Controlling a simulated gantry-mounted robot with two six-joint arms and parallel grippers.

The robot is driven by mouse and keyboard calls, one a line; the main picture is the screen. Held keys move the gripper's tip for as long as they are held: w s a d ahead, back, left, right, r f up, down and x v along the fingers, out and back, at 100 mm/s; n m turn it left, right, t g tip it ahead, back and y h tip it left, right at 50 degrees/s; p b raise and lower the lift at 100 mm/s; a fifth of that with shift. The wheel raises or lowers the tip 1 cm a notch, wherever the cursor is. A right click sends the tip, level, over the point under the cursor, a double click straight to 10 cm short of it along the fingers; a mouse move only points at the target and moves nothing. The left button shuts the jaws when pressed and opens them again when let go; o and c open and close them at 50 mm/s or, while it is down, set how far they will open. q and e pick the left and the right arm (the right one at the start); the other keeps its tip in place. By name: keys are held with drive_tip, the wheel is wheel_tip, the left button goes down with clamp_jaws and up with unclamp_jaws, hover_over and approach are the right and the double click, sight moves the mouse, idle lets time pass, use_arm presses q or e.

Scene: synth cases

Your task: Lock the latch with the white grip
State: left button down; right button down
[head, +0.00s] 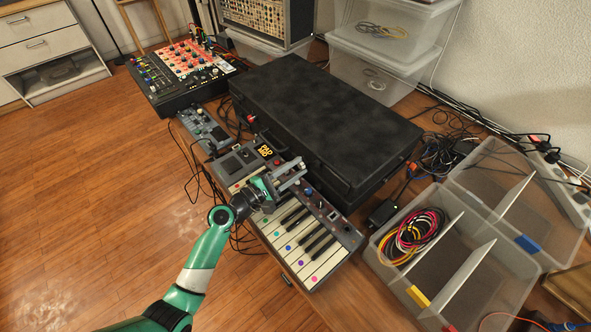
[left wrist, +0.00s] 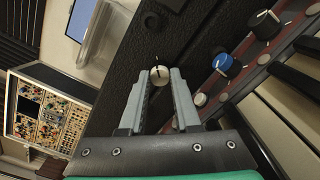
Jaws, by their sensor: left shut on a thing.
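My left gripper (head: 295,173) reaches the front side of the case in the head view. In the left wrist view my left gripper (left wrist: 161,82) has its grey fingers on either side of the white grip, shut on it. In the head view the gripper hides this grip. A red grip (head: 250,118) shows farther left on the case. My right gripper is not in view.
A keyboard (head: 318,240) lies under my left gripper, close to the case front. A mixer (head: 180,70) stands at the back left. A clear divided bin (head: 455,262) with coiled cables (head: 412,235) is at right. Loose cables lie around; the wooden floor at left is clear.

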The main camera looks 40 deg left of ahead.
use_arm(q)
drive_tip(key=shift+m, duration=0.3)
drive_tip(key=c, duration=0.6)
unclamp_jaws()
drive_tip(key=s, duration=0.4)
drive_tip(key=s+p, duration=0.1)
drive_tip(key=s, duration=0.2)
drive_tip(key=s+a+p, duration=0.1)
drive_tip(key=s, duration=0.3)
drive_tip(key=shift+s, duration=0.35)
